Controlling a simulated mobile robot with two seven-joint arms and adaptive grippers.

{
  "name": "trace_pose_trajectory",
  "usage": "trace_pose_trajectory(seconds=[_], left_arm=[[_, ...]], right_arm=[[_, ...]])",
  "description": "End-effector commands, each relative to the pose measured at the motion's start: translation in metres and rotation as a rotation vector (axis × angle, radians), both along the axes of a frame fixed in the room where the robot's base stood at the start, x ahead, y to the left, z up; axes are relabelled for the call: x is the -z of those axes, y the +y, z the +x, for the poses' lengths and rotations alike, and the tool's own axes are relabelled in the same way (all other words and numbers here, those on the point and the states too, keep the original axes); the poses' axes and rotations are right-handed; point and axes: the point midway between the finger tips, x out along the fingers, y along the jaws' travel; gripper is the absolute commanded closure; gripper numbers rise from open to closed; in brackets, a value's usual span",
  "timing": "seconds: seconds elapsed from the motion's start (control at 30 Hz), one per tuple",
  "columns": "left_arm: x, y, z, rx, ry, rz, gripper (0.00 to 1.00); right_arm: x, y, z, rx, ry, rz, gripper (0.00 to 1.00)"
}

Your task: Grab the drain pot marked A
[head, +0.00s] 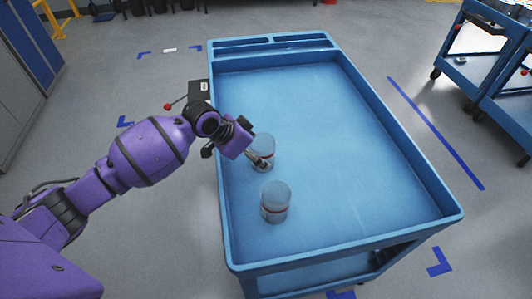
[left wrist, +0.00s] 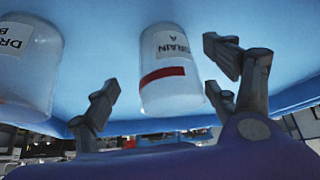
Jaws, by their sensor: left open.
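The drain pot marked A (left wrist: 172,75) is a clear pot with a white label and a red band, seen in the left wrist view between my spread fingers. In the head view it appears to be the farther pot (head: 266,144) on the blue cart, partly covered by my gripper. My left gripper (head: 257,150) is open beside this pot, and I cannot tell whether a finger touches it. A second clear pot (head: 275,203), apparently marked B, stands nearer the front; it also shows at the left of the left wrist view (left wrist: 28,70). My right gripper is not in view.
The blue cart (head: 340,130) has a raised rim and a clear tray at the right and back. A black box (head: 198,92) is at its left edge, near a red ball knob (head: 167,107). Other blue carts (head: 485,75) stand at the far right.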

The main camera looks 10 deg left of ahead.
Motion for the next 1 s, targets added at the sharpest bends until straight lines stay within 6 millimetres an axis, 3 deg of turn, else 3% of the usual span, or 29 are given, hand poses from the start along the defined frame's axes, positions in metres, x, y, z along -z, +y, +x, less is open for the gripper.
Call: trace_pose_trajectory(seconds=[0.4, 0.7, 1.0], left_arm=[[0.045, -0.017, 0.027, 0.000, 0.000, -0.002, 0.21], [0.049, -0.018, 0.029, -0.001, -0.003, -0.001, 0.21], [0.049, -0.018, 0.029, -0.001, -0.003, -0.002, 0.60]], right_arm=[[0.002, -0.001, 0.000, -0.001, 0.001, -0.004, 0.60], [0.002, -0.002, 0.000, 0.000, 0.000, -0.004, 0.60], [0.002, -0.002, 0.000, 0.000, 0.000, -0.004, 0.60]])
